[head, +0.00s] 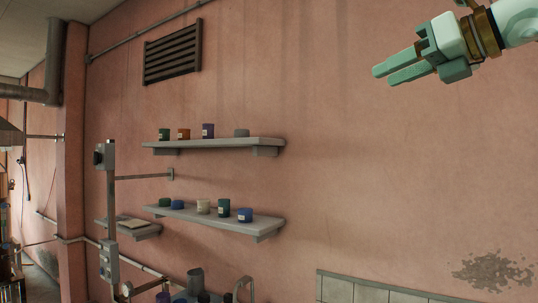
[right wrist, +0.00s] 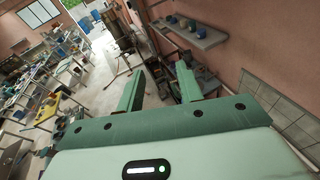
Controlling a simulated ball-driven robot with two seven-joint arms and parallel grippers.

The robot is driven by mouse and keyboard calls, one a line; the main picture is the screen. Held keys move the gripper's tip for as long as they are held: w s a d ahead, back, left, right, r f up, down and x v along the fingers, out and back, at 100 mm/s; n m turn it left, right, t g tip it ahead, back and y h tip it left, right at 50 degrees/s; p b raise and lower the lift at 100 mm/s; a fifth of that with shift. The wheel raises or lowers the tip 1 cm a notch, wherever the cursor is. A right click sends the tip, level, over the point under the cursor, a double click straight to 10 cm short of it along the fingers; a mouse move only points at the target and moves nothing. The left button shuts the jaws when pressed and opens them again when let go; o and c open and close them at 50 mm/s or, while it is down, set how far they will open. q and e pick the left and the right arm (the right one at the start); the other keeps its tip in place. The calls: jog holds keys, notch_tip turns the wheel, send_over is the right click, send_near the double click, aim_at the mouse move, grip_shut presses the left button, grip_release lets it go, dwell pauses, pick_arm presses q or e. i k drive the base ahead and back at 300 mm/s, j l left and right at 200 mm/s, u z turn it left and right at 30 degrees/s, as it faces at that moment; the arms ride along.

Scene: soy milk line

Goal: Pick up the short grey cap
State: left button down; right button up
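A short grey cap-like piece (head: 242,132) stands at the right end of the upper wall shelf (head: 215,143) in the head view. My right gripper (head: 384,73) is high at the upper right of the head view, well apart from the shelf and pointing left. In the right wrist view its two fingers (right wrist: 160,82) stand apart with nothing between them. My left gripper is in neither view. I cannot make out the grey piece in the right wrist view.
The upper shelf also holds a green (head: 164,134), an orange (head: 184,134) and a purple container (head: 208,131). A lower shelf (head: 225,220) bears several more. Pipes and a switch post (head: 110,190) stand at left. The wall right of the shelves is clear.

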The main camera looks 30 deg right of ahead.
aim_at(238, 133)
jog(key=i+z, duration=0.3)
jog(key=z, duration=0.2)
jog(key=i+j+z, duration=0.25)
jog(key=z, duration=0.25)
jog(key=i+j+z, duration=0.15)
jog(key=i+j, duration=0.25)
jog(key=i+j+z, duration=0.1)
jog(key=i+j, duration=0.25)
jog(key=i+j+z, duration=0.15)
jog(key=i+j, duration=0.2)
jog(key=j, duration=0.2)
jog(key=i+j+z, duration=0.1)
jog(key=i+j, duration=0.25)
jog(key=j, duration=0.2)
jog(key=i+j, duration=0.45)
jog(key=j, duration=0.3)
jog(key=i+j, duration=0.45)
jog(key=j, duration=0.3)
